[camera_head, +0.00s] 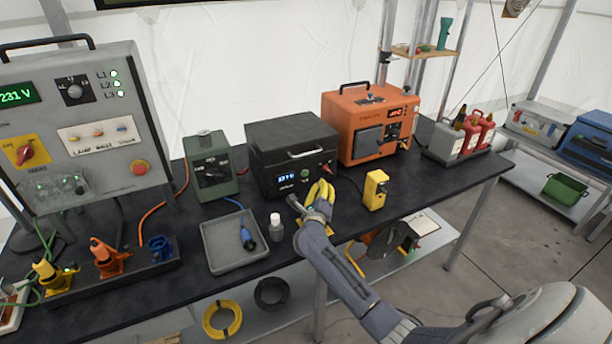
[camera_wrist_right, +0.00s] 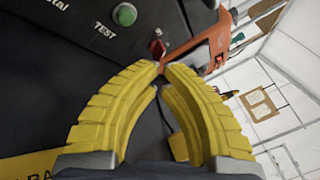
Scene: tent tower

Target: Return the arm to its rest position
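My right arm comes in from the lower right in the head view. Its gripper (camera_head: 320,192) with yellow fingers is over the black table (camera_head: 345,215), in front of the black box with a blue display (camera_head: 292,150). In the right wrist view the ribbed yellow fingers (camera_wrist_right: 163,70) curve together and their tips meet, with nothing seen between them. Just beyond the tips are a red connector (camera_wrist_right: 157,46) and, on the box's front, a green TEST button (camera_wrist_right: 124,14). My left gripper is not in view.
A grey tray with a blue connector (camera_head: 211,262), a small bottle (camera_head: 276,228) and a yellow device (camera_head: 376,190) stand near my right gripper. An orange unit (camera_head: 370,122), a green box (camera_head: 210,165) and a grey control panel (camera_head: 75,120) stand further out.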

